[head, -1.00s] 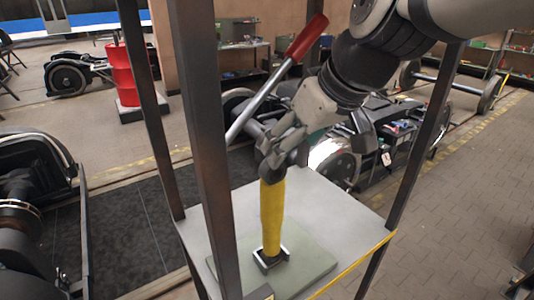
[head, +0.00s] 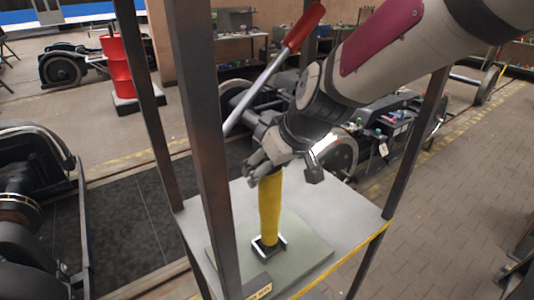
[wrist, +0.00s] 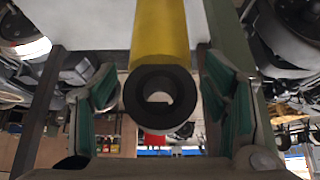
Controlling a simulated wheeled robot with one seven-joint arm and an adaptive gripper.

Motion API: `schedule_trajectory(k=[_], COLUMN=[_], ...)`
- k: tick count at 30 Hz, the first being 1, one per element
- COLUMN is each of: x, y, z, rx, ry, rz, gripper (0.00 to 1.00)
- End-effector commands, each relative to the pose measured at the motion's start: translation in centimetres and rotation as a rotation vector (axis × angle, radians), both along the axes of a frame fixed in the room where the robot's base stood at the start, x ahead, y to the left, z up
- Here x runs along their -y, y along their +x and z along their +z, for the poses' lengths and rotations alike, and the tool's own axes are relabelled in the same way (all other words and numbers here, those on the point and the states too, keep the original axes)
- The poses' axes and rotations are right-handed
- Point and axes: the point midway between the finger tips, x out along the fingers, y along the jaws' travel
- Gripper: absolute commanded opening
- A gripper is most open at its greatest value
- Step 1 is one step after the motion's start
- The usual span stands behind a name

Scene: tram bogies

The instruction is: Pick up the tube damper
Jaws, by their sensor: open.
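The tube damper (head: 270,212) is a yellow cylinder standing upright in a dark square holder (head: 268,248) on a green mat. In the wrist view the damper (wrist: 160,35) shows its yellow body and a black ring-shaped end eye (wrist: 160,98), centred between my open fingers. My gripper (head: 262,168) is at the damper's top in the head view. Its fingers, with green pads, stand apart on both sides of the end eye, with gaps visible. The damper's top is hidden behind the gripper in the head view.
The damper stands on a grey table (head: 345,215) inside a frame of dark posts (head: 205,130). A yellow-edged front rim and a sign (head: 257,286) are at the front. Bogies stand around.

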Motion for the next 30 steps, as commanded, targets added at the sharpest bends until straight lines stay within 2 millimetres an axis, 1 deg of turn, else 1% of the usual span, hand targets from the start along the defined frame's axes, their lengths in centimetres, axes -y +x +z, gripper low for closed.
schedule_trajectory(k=[6, 7, 8, 9, 11, 12, 14, 15, 16, 26, 30], x=[0.0, 0.0, 0.0, 0.0, 0.0, 0.0, 0.0, 0.0, 0.0, -0.1, -0.1], y=[0.1, 0.1, 0.1, 0.1, 0.1, 0.1, 0.1, 0.1, 0.0, 0.2, 0.1], z=[-0.1, -0.1, -0.1, 0.0, 0.0, 0.0, 0.0, 0.0, 0.0, 0.2, 0.9], rx=[0.001, 0.001, 0.001, 0.001, 0.001, 0.001, 0.001, 0.001, 0.001, 0.006, 0.007], ry=[0.000, 0.000, 0.000, 0.001, 0.001, 0.001, 0.001, 0.001, 0.001, 0.002, 0.002], rz=[0.001, 0.001, 0.001, 0.000, 0.000, 0.000, 0.000, 0.000, 0.000, -0.001, -0.002], gripper=[0.68, 0.66, 0.59, 0.50, 0.37, 0.28, 0.14, 0.05, 0.00, 0.00, 0.00])
